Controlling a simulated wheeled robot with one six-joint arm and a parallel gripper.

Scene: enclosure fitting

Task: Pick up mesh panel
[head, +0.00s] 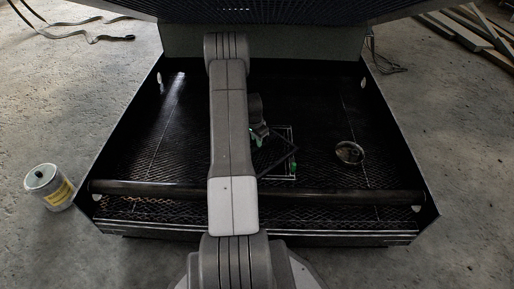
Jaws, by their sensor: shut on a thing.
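The mesh panel (277,154) is a small dark square, turned at an angle, in the middle of the head view. My gripper (262,134) is at its upper left corner, shut on it. The fingertips are small and partly hidden by my arm, so the exact grip is hard to see. A pale rectangular frame (291,131) shows behind and around the panel. I cannot tell how far the panel is above the frame.
All this is inside a large dark enclosure with a mesh floor (320,110) and a bar (340,193) across its front. A round dish (350,152) lies to the right. A chain (150,200) lies near the front left. A paint can (49,186) stands outside. A raised lid (260,10) overhangs the back.

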